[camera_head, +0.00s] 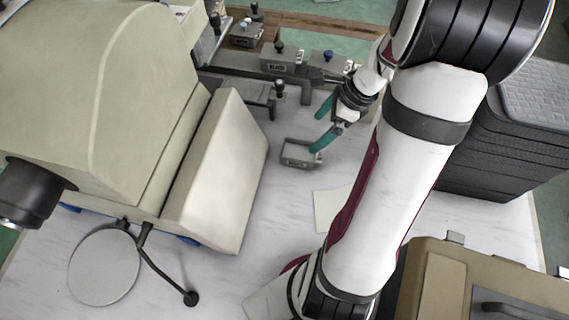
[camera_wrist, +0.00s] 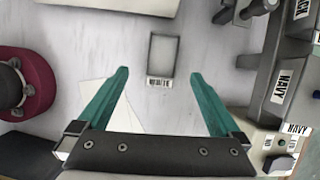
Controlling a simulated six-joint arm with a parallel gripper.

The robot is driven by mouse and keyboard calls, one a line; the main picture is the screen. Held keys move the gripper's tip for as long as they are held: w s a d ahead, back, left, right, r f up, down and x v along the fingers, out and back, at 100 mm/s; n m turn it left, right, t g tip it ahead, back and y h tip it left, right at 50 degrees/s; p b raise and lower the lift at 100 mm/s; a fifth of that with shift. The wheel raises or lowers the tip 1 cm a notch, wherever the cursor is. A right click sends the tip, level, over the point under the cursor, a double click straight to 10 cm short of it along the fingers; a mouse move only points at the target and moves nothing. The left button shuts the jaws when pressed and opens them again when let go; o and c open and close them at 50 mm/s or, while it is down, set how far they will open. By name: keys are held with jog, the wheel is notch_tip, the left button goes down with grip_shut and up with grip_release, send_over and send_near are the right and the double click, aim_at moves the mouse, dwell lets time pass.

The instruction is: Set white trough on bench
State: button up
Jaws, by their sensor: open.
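In the wrist view the open fingertips (camera_wrist: 159,75) lie to the left and right of the trough's label end.
A dark rail with several labelled grey trays (camera_head: 282,60) stands behind; one reads NAVY (camera_wrist: 279,87) in the wrist view. A beige machine (camera_head: 100,90) fills the left, a black stack (camera_head: 510,130) the right. A round disc (camera_head: 104,267) and a paper sheet (camera_head: 328,208) lie nearer.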

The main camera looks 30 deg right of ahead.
jog(key=s+a+r+n+g, duration=0.1)
jog(key=a+r+n, duration=0.25)
jog(key=a, duration=0.25)
jog(key=s+a+r+n, duration=0.1)
jog(key=a+r+n, duration=0.2)
jog(key=a+n, duration=0.25)
jog(key=s+a+r+n+g+h, duration=0.1)
jog(key=s+a+r+n+g, duration=0.15)
jog(key=s+a+n, duration=0.9)
jog(key=w+d+r+m+t+h, duration=0.1)
jog(key=w+d+r+m, duration=0.45)
jog(key=w, duration=0.25)
jog(key=w+d+r+m+t, duration=0.2)
jog(key=w+d+r+m, duration=0.35)
jog(key=w, duration=0.25)
jog(key=w+d+r+m+t+h, duration=0.1)
jog(key=w+d+r+m, duration=0.35)
jog(key=d, duration=0.25)
jog(key=w+d+r+m+t+h, duration=0.1)
jog(key=w+d+r+m, duration=0.35)
jog(key=d, duration=0.35)
jog(key=x, duration=1)
jog(key=shift+w+m, duration=0.2)
jog(key=shift+m, duration=0.15)
